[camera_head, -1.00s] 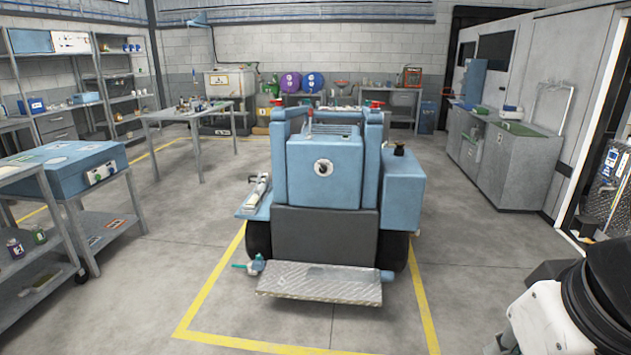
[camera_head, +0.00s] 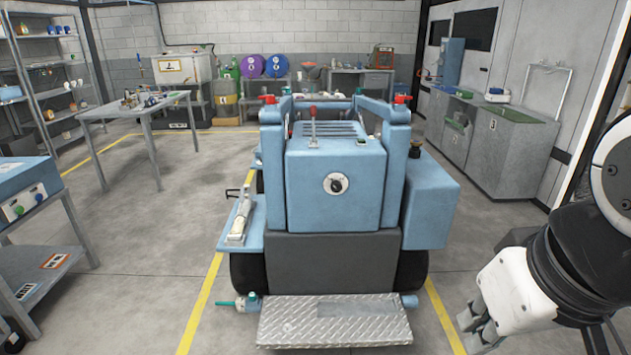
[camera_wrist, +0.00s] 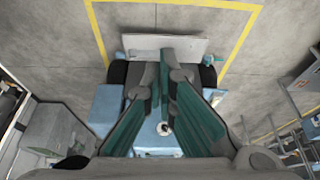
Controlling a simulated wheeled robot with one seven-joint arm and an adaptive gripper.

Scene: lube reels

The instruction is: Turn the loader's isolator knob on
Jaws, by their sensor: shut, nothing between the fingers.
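The blue loader (camera_head: 330,195) stands ahead of me with its rear facing me. Its isolator knob (camera_head: 337,184) is a small black knob on a pale round plate, on the upright face of the upper housing. Its setting is too small to read. The wrist view also shows the loader (camera_wrist: 108,103), with the knob plate (camera_wrist: 165,128) between my fingers in the picture. My gripper (camera_wrist: 163,72) is shut and empty, with green-sided fingers close together. It is well apart from the loader. In the head view my arm is at the right edge, right of the loader.
A treadplate step (camera_head: 335,322) juts from the loader toward me. A yellow floor line (camera_head: 203,305) surrounds it. A shelf trolley (camera_head: 45,255) stands at left, a table (camera_head: 135,108) behind it. Grey cabinets (camera_head: 510,160) line the right. Floor beside the loader is clear.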

